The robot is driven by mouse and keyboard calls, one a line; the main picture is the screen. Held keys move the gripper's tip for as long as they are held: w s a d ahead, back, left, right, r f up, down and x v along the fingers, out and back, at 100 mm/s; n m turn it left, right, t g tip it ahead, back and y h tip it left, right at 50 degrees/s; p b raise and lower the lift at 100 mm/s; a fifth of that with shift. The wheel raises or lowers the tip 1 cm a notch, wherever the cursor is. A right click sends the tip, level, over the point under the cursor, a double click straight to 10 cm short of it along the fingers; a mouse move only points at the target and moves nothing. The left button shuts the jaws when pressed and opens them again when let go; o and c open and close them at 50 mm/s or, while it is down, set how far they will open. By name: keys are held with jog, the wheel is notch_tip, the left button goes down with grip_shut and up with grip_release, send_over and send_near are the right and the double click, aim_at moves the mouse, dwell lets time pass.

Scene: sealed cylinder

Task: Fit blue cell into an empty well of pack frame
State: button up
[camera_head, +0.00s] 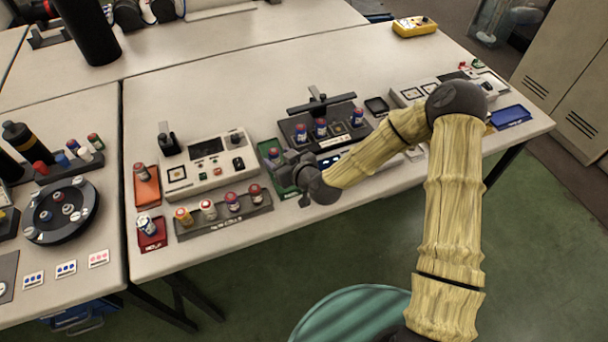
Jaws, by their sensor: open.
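The pack frame (292,142) is a dark tray at the middle of the table. Several blue-bodied cells with red tops stand upright in it, one of them a blue cell (320,128). At least one well (338,129) looks empty. My gripper (286,165) is open, low over the front of a green tray (263,148), just left of the pack frame. A cell with a reddish top (273,154) stands in that tray beside the fingers. My gripper partly hides the tray, and I cannot tell whether the fingers touch the cell.
A cell rack (222,220) with several cells stands along the front edge. A red tray (152,240) and an orange tray (147,190) each hold a cell. A grey tester (207,165) sits behind the rack. A dark overhead bar (322,102) stands behind the frame.

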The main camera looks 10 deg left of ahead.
jog(key=p+v, duration=0.1)
jog(key=v, duration=0.9)
jog(key=shift+s+d+r, duration=0.2)
jog(key=shift+r, duration=0.2)
jog(key=shift+p, duration=0.45)
jog(key=p+v, duration=0.1)
jog(key=p, duration=0.3)
jog(key=shift+s+d+r, duration=0.1)
jog(key=shift+s+d, duration=0.15)
jog(key=shift+s, duration=0.05)
